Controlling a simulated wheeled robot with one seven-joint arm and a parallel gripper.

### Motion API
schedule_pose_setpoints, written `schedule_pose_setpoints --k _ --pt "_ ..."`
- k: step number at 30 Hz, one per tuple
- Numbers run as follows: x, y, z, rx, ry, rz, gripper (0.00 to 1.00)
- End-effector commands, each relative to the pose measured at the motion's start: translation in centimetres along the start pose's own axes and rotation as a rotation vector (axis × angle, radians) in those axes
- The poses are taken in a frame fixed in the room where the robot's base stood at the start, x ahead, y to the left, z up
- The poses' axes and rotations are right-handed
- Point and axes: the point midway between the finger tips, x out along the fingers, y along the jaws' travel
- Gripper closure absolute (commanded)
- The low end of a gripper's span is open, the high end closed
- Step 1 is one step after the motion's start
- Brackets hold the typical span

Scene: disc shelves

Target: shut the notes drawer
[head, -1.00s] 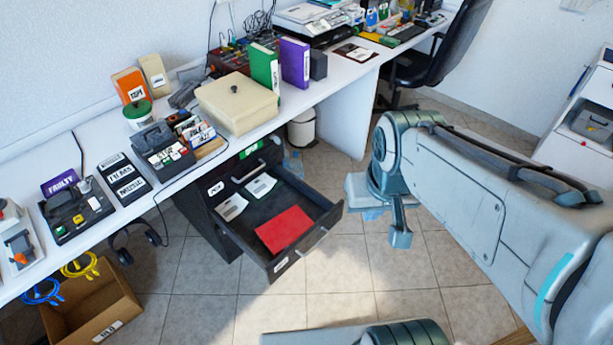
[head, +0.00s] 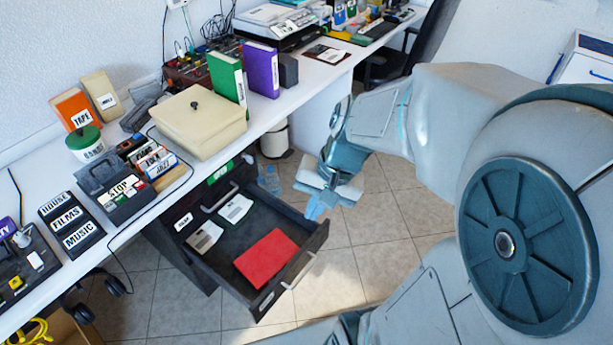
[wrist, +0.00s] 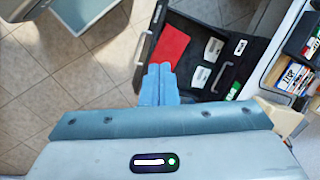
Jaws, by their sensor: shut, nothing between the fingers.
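The open drawer (head: 270,215) is dark grey and stands pulled far out from the dark cabinet under the white desk. A red folder (head: 267,257) and two pale labelled papers lie in it. A pale bar handle (head: 299,270) is on its front; the front label is too small to read. My gripper (head: 315,207) has its blue fingers shut and empty, close to the drawer's right side near the front corner. In the wrist view the fingers (wrist: 160,70) overlap the near edge of the drawer (wrist: 193,45); I cannot tell whether they touch it.
A shut drawer with a green label (head: 219,173) is above the open one. The white desk (head: 313,76) overhangs the cabinet and holds a cream box (head: 200,122), binders and a card organiser. A white bin (head: 274,139) stands behind my gripper. The tiled floor before the drawer is clear.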

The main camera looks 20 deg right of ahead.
Motion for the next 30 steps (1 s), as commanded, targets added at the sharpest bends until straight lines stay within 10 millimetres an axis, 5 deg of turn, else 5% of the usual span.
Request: schedule_pose_setpoints --k 1,11,18,24,30 --pt "3.1 1.0 -1.2 0.119 -0.044 -0.041 1.00" --pt "14.5 5.5 -9.5 0.873 -0.225 -0.341 1.00" --pt "23.1 12.8 -16.4 1.408 -0.254 -0.540 1.00" --pt "28.2 19.2 -20.0 1.725 -0.225 -0.657 1.00" --pt "30.1 22.2 -21.2 1.854 -0.198 -0.707 1.00"
